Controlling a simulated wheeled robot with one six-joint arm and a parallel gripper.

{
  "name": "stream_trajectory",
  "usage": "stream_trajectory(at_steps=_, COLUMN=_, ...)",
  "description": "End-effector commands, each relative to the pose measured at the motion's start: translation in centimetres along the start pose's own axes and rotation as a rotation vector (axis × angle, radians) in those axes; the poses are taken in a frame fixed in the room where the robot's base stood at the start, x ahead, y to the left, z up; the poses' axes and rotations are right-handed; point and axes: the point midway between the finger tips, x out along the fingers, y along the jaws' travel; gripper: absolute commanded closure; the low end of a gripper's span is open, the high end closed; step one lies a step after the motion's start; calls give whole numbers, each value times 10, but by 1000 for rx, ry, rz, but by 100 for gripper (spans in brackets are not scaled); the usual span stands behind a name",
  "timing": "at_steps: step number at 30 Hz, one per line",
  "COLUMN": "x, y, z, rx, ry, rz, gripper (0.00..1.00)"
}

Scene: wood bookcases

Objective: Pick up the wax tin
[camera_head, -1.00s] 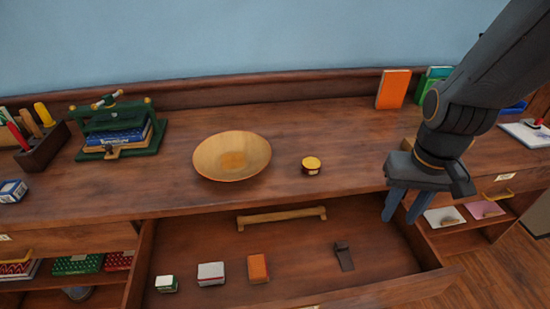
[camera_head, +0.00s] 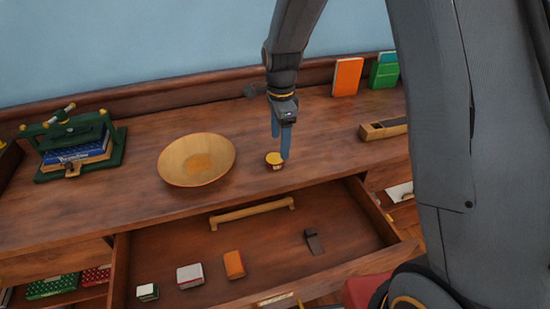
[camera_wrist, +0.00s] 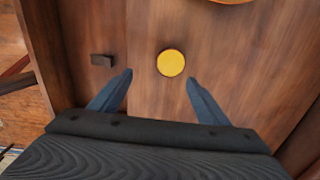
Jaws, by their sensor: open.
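The wax tin is a small round tin with a yellow lid (camera_head: 274,159), standing on the wooden counter to the right of a shallow wooden bowl (camera_head: 196,160). My gripper (camera_head: 281,140) is open and points down close above the tin, its blue fingers partly in front of it. In the wrist view the tin's yellow lid (camera_wrist: 171,63) shows ahead of the gap between my two fingertips (camera_wrist: 158,80), with nothing held between them.
An open drawer (camera_head: 160,243) below the counter's front holds several small boxes and a dark piece (camera_head: 313,241). A green press (camera_head: 76,143) stands left, a wooden plane (camera_head: 383,130) right. Orange (camera_head: 347,77) and green (camera_head: 384,71) books stand at the back.

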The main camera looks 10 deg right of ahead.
Motion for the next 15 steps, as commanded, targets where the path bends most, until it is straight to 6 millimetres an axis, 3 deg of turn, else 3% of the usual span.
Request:
stream_trajectory(at_steps=6, x=9, y=-17, z=11, rx=144, ry=1, rz=5, gripper=31)
stream_trajectory(at_steps=15, x=34, y=-17, z=11, rx=153, ry=1, rz=7, gripper=31)
